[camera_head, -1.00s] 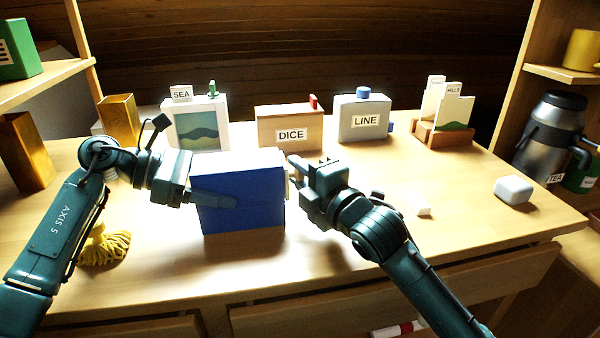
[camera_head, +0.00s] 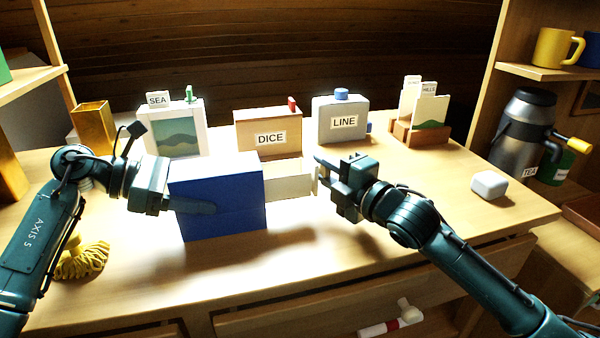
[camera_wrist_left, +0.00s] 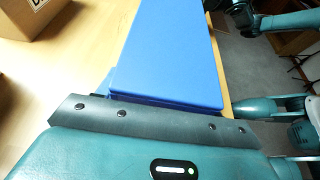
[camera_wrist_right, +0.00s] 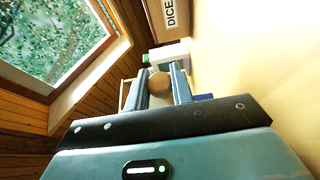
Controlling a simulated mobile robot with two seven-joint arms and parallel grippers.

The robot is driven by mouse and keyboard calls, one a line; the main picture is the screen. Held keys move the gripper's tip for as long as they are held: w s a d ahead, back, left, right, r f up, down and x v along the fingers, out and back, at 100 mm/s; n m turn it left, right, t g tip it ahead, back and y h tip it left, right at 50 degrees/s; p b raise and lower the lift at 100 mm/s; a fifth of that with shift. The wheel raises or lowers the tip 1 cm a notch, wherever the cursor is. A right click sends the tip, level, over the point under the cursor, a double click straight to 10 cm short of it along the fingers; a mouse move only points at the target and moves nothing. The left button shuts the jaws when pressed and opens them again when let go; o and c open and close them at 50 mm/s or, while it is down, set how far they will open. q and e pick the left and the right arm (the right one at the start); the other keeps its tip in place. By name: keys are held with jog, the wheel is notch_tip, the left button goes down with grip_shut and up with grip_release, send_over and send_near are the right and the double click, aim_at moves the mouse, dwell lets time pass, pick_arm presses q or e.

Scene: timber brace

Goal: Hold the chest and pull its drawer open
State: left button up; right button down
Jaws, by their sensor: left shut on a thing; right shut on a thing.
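The blue chest (camera_head: 217,207) stands on the tabletop in the head view, and its smooth face fills the middle of the left wrist view (camera_wrist_left: 172,55). Its pale drawer (camera_head: 289,183) sticks out of the right side, well open. My right gripper (camera_head: 319,170) is shut at the drawer's front end. In the right wrist view, a round tan knob (camera_wrist_right: 159,84) sits between its fingers.
Behind stand the SEA frame (camera_head: 177,140), the DICE box (camera_head: 268,152), the LINE box (camera_head: 340,135) and a card holder (camera_head: 420,134). A white block (camera_head: 489,185) and a flask (camera_head: 520,130) are at right. Yellow cord (camera_head: 82,261) lies front left. Table right of my right gripper is mostly clear.

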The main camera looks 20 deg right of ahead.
pick_arm(q)
jog(key=shift+r, duration=0.1)
pick_arm(e)
jog(key=shift+d+f, duration=0.1)
jog(key=shift+d, duration=0.5)
jog(key=c, duration=1.2)
grip_release()
jog(key=shift+s, duration=0.1)
jog(key=v, duration=1)
jog(key=shift+s+d, duration=0.1)
jog(key=shift+s, duration=0.1)
jog(key=shift+s+d, duration=0.2)
jog(key=shift+s, duration=0.4)
